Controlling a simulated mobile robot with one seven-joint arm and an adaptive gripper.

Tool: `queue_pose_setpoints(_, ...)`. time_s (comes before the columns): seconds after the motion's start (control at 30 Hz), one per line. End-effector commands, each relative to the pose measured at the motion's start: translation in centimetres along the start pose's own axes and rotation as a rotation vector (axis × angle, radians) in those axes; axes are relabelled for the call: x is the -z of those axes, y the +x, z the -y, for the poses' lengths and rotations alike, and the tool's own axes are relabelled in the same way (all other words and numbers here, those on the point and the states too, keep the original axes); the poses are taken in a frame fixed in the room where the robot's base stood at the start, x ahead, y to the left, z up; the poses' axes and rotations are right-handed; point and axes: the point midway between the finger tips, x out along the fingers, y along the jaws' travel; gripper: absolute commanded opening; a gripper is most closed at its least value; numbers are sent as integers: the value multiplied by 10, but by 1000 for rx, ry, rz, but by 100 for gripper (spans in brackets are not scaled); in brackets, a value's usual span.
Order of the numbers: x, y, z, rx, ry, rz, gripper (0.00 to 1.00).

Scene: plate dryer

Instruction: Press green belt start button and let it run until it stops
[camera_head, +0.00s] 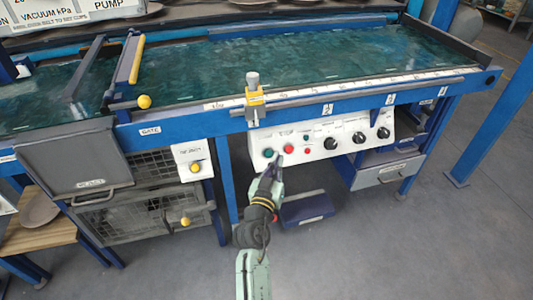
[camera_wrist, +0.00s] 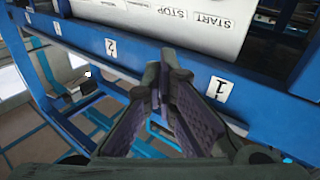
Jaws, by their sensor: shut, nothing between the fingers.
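A white control panel (camera_head: 330,132) hangs on the front of the blue frame under the belt. A green button (camera_head: 268,153) sits at its left end, with a red button (camera_head: 288,149) to its right. My gripper (camera_head: 278,160) is just in front of the panel's lower left edge, below and between these two buttons. Whether it touches the panel cannot be told. In the wrist view my gripper (camera_wrist: 167,62) has its fingers together and holds nothing. START and STOP labels show upside down on a white panel (camera_wrist: 185,22); no green button shows there. The belt (camera_head: 310,62) has a wet green surface.
Smaller indicators and black knobs (camera_head: 330,143) fill the rest of the panel. A drawer (camera_head: 390,172) is at right.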

Motion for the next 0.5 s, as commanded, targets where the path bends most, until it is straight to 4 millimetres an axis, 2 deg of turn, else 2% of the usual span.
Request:
queue_pose_setpoints(0.27,0,1,1,2,0,-1,0)
queue_pose_setpoints(0.5,-12,16,12,2,0,-3,0)
